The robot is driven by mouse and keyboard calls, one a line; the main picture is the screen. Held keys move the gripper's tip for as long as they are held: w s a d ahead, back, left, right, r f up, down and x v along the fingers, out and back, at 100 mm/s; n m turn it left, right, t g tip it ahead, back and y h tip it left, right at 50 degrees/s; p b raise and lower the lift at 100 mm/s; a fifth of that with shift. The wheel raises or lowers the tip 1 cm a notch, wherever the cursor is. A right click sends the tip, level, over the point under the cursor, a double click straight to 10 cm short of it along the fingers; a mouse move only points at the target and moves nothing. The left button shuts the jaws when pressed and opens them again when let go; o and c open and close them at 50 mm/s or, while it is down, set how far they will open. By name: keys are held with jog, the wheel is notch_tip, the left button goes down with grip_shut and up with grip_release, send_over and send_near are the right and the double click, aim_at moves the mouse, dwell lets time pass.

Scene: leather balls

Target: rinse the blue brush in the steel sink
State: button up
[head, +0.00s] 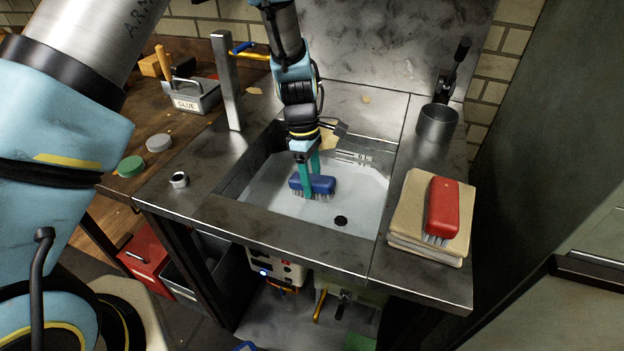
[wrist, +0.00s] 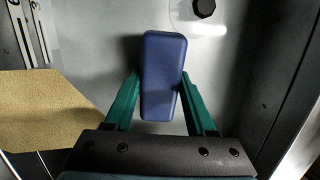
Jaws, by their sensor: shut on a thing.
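The blue brush (head: 322,185) is inside the steel sink (head: 262,200), bristles down. It also shows in the wrist view (wrist: 162,75) as a blue block, upright in the picture, between the two green fingers. My gripper (head: 309,180) is shut on the brush from above. The light sink floor lies under the brush; I cannot tell whether the bristles touch it. The dark drain hole (head: 341,221) is in front and to the right of the brush, and it also shows in the wrist view (wrist: 204,8).
A red brush (head: 443,206) lies on a stack of tan cloths (head: 408,215) right of the sink. A steel cup (head: 437,124) stands behind it. A glue box (head: 194,97) and round pucks are on the wooden bench.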

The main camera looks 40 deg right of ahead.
aim_at(312, 178)
notch_tip(312, 178, up, 13)
jog(key=p, duration=1)
jog(key=shift+p, duration=0.4)
jog(key=shift+r, duration=0.15)
jog(key=shift+r+p, duration=0.6)
jog(key=shift+r, duration=1.35)
